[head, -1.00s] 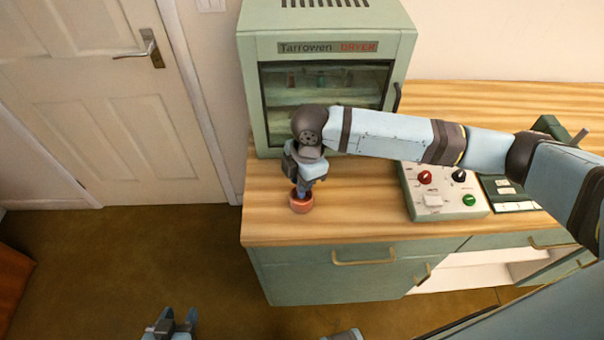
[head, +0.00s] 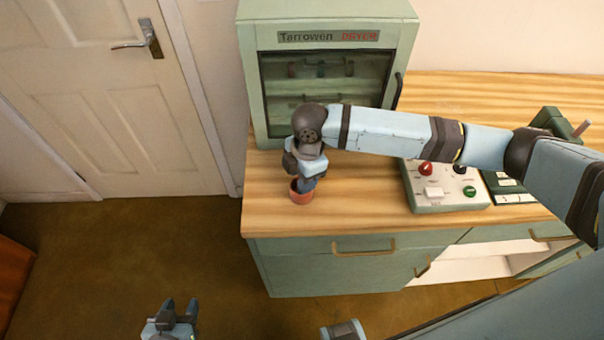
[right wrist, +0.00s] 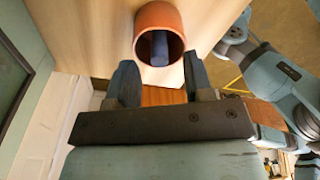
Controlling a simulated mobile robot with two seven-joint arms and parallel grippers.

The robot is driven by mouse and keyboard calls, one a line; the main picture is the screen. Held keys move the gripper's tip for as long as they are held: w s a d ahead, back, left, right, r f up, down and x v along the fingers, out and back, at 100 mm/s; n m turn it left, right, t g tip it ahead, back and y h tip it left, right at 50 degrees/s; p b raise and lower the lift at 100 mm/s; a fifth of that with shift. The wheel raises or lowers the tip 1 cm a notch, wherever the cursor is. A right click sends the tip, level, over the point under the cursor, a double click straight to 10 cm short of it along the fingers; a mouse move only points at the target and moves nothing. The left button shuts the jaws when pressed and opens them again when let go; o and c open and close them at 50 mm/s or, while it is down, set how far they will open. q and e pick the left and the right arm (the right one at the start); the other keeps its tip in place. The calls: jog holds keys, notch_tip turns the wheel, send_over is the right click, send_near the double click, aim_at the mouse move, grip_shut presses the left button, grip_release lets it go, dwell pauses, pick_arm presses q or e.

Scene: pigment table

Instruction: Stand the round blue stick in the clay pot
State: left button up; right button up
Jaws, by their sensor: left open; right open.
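The clay pot (head: 300,195) is a small round orange-brown pot standing on the wooden counter near its front left corner. In the right wrist view the pot (right wrist: 141,28) shows its open mouth. The blue stick (right wrist: 160,46) shows inside that mouth as a dark blue piece; its lower end and exact tilt are hidden. My right gripper (right wrist: 161,84) is open, its two fingers apart just short of the pot's mouth, with nothing between them. In the head view it is just above the pot. My left gripper (head: 180,308) is open and empty, low over the floor.
A green dryer cabinet (head: 325,22) stands on the counter (head: 350,215) behind the pot. A control box (head: 432,205) with coloured knobs and a dark green item (head: 507,188) are to the right. My right arm spans above the counter. The counter's left edge is close to the pot.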

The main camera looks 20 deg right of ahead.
notch_tip(320, 180, up, 14)
jog(key=d, duration=0.1)
jog(key=shift+w+d+f, duration=0.15)
jog(key=shift+d, duration=0.2)
dwell(0.8)
jog(key=s+a+f+m+t+y, duration=0.25)
jog(key=s+a+f+m, duration=0.35)
jog(key=s, duration=0.3)
jog(key=s+d+f+m+t+h, duration=0.1)
jog(key=s+d+f+m+h, duration=0.15)
jog(key=s+d+m, duration=0.45)
jog(key=s+d+f+m+h, duration=0.1)
jog(key=s+d+f+m, duration=0.35)
jog(key=s+d, duration=0.35)
jog(key=w+a+f+t+y+p, duration=0.2)
jog(key=w+a+f+t+p, duration=0.3)
jog(key=w+f+t, duration=0.1)
jog(key=shift+a+f+t+y+p, duration=0.25)
jog(key=shift+f+t+y+p, duration=0.15)
jog(key=shift+f+t, duration=0.4)
